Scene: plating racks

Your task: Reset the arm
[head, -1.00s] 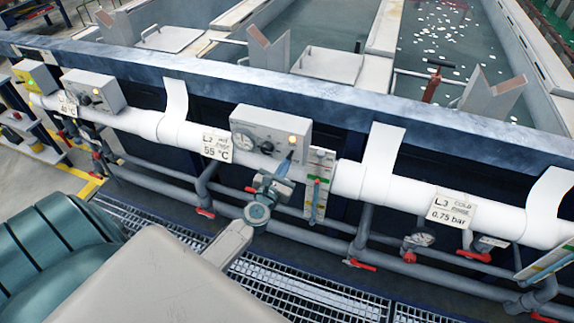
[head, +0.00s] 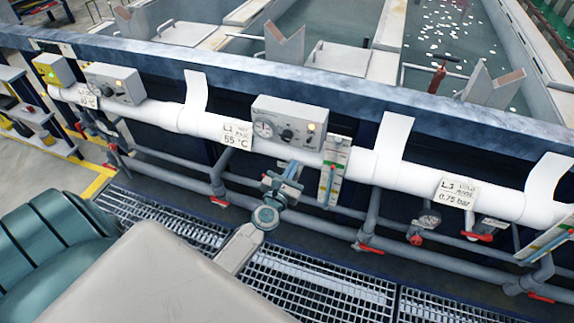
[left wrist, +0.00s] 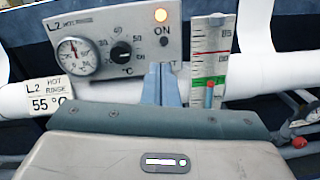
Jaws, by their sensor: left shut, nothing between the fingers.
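My left gripper (head: 292,168) is shut and empty in the head view. Its blue-grey fingers point up at the L2 hot rinse control box (head: 289,121), just below its lower edge. In the left wrist view the shut fingers (left wrist: 161,84) stand upright below the box (left wrist: 116,38), in front of the white pipe. Whether the fingers touch anything is hard to tell. My right gripper is not in view.
A level gauge (head: 334,170) hangs right of the fingers. A 55 °C label (head: 237,135) and a white pipe (head: 345,160) run along the tank wall. Grey pipes with red valve handles (head: 369,248) lie lower. Metal grating (head: 320,288) covers the floor. Open tanks lie behind.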

